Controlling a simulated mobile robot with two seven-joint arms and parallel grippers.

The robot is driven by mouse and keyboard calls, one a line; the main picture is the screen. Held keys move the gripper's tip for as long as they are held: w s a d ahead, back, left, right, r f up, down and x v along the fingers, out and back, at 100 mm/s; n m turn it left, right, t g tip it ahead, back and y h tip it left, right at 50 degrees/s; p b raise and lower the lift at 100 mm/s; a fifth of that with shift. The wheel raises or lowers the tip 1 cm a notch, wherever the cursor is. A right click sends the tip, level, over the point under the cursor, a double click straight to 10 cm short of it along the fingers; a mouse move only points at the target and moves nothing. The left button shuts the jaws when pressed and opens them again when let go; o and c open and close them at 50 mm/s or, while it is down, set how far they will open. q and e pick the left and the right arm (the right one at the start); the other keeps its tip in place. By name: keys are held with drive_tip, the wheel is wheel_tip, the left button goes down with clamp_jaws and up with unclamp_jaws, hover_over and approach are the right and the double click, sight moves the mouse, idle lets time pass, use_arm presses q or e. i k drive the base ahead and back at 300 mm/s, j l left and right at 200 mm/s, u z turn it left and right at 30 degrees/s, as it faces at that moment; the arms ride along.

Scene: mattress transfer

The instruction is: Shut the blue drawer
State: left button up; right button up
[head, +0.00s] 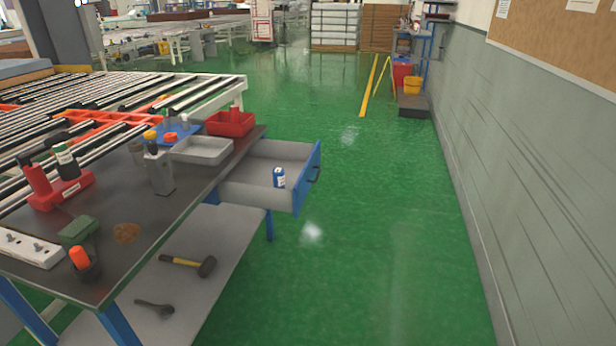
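The blue drawer (307,178) stands pulled out from the right side of the dark-topped workbench (149,204), under its far right corner. Its front panel is blue with a dark handle (315,174) facing right, and its inside is grey. A small blue and white can (279,178) stands inside the drawer, near the front panel. Neither of my grippers shows in the head view.
Bottles, a grey tray (202,150), a red bin (231,123) and a power strip (28,248) crowd the benchtop. A mallet (189,264) lies on the lower shelf. Green floor (380,240) is clear between the drawer and the right wall (535,170).

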sight(249, 183)
drive_tip(key=i+l, duration=0.1)
drive_tip(key=i, duration=0.45)
drive_tip(key=i+l, duration=0.1)
drive_tip(key=i, duration=0.4)
drive_tip(key=i+l+u, duration=0.1)
drive_tip(key=i, duration=0.45)
drive_tip(key=i+l, duration=0.15)
drive_tip(key=i, duration=0.4)
